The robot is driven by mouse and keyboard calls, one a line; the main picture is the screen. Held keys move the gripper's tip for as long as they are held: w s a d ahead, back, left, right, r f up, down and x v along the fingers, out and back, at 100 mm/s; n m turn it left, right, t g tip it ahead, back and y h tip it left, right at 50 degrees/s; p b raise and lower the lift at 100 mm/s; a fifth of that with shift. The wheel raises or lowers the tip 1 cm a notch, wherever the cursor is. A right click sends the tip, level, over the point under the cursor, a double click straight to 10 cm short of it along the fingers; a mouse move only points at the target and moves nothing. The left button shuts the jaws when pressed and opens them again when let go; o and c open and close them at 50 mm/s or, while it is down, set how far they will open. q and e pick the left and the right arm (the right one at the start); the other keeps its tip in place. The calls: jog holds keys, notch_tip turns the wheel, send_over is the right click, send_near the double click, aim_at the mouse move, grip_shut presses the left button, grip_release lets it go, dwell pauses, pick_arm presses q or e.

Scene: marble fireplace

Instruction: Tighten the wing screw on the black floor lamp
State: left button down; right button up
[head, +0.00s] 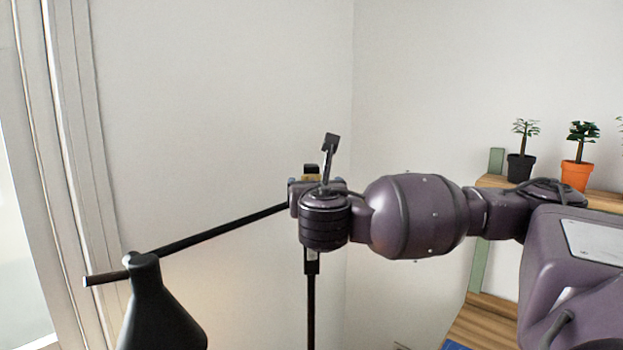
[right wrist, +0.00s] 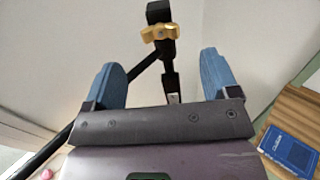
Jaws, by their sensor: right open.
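The black floor lamp has a thin upright pole (head: 311,300), a slanting arm (head: 215,229) and a dark shade (head: 155,310) at the lower left of the head view. The brass-coloured wing screw (right wrist: 159,33) sits on the black joint at the top of the pole. In the head view only a sliver of the wing screw (head: 311,178) shows behind my wrist. My right gripper (right wrist: 165,78) is open and empty, its two blue fingers spread apart. The wing screw lies ahead of the gap between them, apart from both fingers. My left gripper is not in view.
Wooden shelves (head: 590,202) on the right hold a small plant in a black pot (head: 520,167) and another in an orange pot (head: 576,174). A blue book (right wrist: 290,152) lies on a lower shelf. Pale walls stand behind the lamp, with a white frame at the left.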

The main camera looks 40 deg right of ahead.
aim_at(312, 178)
jog(key=x, duration=0.8)
jog(key=c, duration=0.9)
